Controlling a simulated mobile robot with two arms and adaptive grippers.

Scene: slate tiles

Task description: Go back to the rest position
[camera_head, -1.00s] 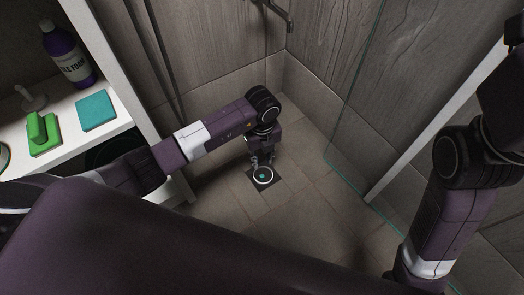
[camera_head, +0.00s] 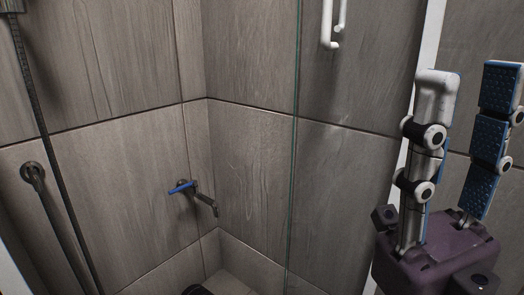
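My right gripper (camera_head: 469,85) stands at the right of the head view with its fingers pointing up. Its two fingers are apart, with blue textured pads on the right one, and nothing is between them. My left gripper is not in view. A small dark round part shows at the bottom edge, and I cannot tell for sure what it is.
A tap with a blue lever (camera_head: 181,187) sticks out of the tiled wall. A shower hose (camera_head: 50,130) hangs at the left. A glass panel edge (camera_head: 293,150) runs upright in the middle, with a white handle (camera_head: 328,38) at the top. A white post stands behind my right gripper.

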